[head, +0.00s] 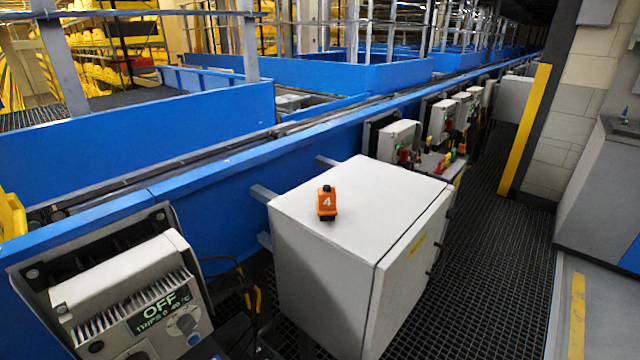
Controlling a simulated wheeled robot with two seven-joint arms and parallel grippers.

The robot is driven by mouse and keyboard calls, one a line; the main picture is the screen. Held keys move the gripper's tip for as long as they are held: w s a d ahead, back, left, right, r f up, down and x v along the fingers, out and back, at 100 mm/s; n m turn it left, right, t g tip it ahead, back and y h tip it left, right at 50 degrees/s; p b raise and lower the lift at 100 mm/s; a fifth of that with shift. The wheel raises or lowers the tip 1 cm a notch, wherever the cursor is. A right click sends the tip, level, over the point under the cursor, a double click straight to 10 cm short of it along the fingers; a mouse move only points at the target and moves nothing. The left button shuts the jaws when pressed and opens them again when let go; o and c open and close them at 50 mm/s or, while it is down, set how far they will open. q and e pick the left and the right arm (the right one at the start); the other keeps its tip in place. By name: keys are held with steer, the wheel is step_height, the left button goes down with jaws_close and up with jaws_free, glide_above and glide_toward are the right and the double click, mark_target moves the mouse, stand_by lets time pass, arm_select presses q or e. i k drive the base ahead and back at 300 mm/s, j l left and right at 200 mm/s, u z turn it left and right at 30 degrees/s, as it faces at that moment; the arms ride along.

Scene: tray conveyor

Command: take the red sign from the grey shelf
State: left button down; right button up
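A small orange block marked with a white 4 (327,203) stands on top of a light grey cabinet (400,190). It has a dark knob on top and a dark base, and nothing touches its sides. I see no plainly red sign and no open grey shelf; the orange block on the cabinet is the closest match. Neither of my grippers is in view.
A blue conveyor wall (230,200) runs behind the cabinet. A grey control box marked OFF (135,290) is at the lower left. More control boxes (398,142) line the wall farther back. The dark grated floor (500,255) is free to the right, beside a yellow-edged pillar (524,130).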

mark_target(439, 171)
steer(key=i+l, duration=0.15)
steer(key=l, duration=0.2)
steer(key=i+l+u, duration=0.1)
steer(key=l, duration=0.25)
steer(key=i+l, duration=0.2)
steer(key=l, duration=0.15)
steer(key=i+l, duration=0.15)
steer(key=l, duration=0.25)
steer(key=i+l+u, duration=0.1)
steer(key=l, duration=0.25)
steer(key=i+l, duration=0.2)
steer(key=l, duration=0.15)
